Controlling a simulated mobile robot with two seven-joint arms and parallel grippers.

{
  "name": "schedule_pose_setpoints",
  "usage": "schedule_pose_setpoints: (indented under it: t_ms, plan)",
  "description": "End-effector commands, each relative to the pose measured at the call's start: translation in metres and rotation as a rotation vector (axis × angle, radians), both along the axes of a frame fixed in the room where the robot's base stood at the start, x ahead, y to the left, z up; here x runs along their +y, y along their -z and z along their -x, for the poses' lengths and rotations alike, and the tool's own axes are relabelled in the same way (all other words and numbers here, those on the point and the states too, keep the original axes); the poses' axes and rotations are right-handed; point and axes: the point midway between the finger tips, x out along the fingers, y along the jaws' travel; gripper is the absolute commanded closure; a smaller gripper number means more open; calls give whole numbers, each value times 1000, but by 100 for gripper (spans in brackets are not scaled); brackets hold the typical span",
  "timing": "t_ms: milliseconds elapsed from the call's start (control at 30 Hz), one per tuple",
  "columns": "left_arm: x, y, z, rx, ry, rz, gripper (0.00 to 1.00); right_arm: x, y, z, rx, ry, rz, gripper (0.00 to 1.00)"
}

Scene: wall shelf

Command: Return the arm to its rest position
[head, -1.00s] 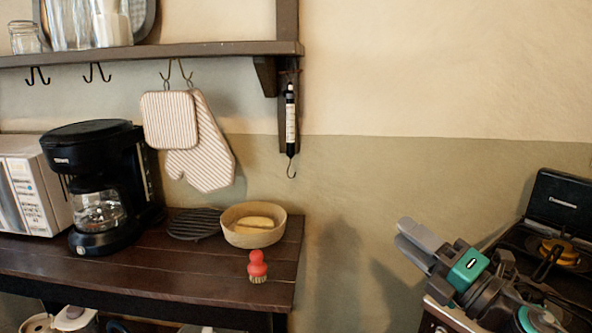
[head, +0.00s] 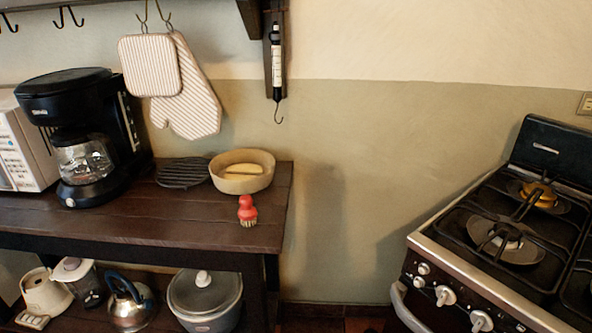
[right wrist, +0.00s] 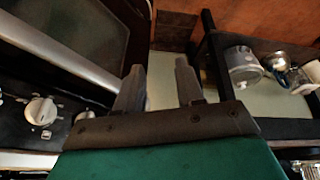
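My right gripper (right wrist: 160,85) shows in the right wrist view with its two grey fingers apart and nothing between them. It hangs in front of the gap between the stove and the wooden table, with the stove (right wrist: 60,70) on the left of that view. My right arm and gripper do not show in the head view now. My left gripper is in neither view.
The stove (head: 500,240) stands at the right in the head view. The dark table (head: 150,225) at the left bears a coffee maker (head: 85,135), a bowl (head: 242,184) and a red brush (head: 247,211). A slow cooker (head: 204,305) sits on the lower shelf.

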Motion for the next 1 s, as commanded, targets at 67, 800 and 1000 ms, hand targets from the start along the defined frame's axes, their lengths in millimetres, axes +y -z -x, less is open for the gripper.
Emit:
schedule_pose_setpoints:
  t_ms: [67, 800, 1000]
  plan:
    - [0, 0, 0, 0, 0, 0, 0, 8, 3, 23, 84, 23, -48, 62]
    - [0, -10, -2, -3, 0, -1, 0, 31, 74, -48, -404, -46, -147, 62]
    - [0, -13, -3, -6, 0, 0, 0, 36, 82, -52, -527, -61, -175, 62]
